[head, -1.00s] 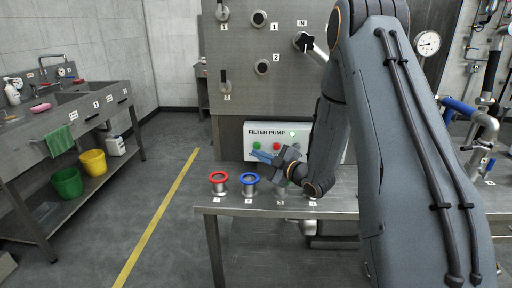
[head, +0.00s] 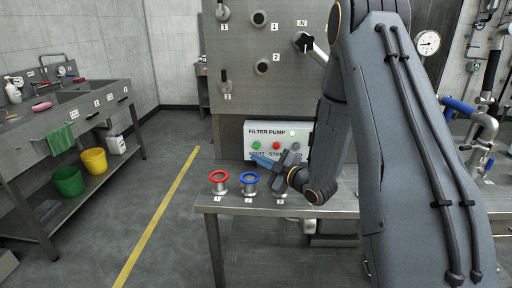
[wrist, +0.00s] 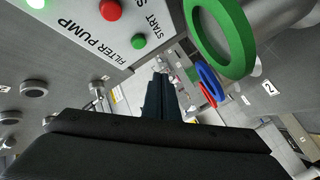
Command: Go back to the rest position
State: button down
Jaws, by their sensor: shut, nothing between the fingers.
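My gripper (head: 256,159) is shut and empty. Its blue fingers point left, in front of the filter pump panel (head: 250,146) and above the bench. In the wrist view my gripper's closed fingers (wrist: 158,95) point away between the panel (wrist: 95,30) and a row of ringed ports. My arm reaches down from the right and hides the bench's right part in the head view. I cannot tell from these frames whether the fingers touch anything.
A red-ringed port (head: 219,177) and a blue-ringed port (head: 249,178) stand on the steel bench (head: 285,205). A green-ringed port (wrist: 215,40) is close by in the wrist view. The panel has a red button (head: 276,146). Open floor lies left, with a sink unit (head: 75,100) beyond.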

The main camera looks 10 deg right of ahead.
jog(key=s+m+g+h, duration=0.4)
jog(key=s+m+g, duration=0.3)
jog(key=s, duration=0.9)
jog(key=s+m+g+h, duration=0.4)
jog(key=s+m+g, duration=0.3)
jog(key=s, duration=1)
jog(key=shift+a+f+m+g, duration=0.35)
jog(key=shift+a+m+g, duration=0.1)
jog(key=shift+m, duration=0.25)
jog(key=shift+s, duration=0.1)
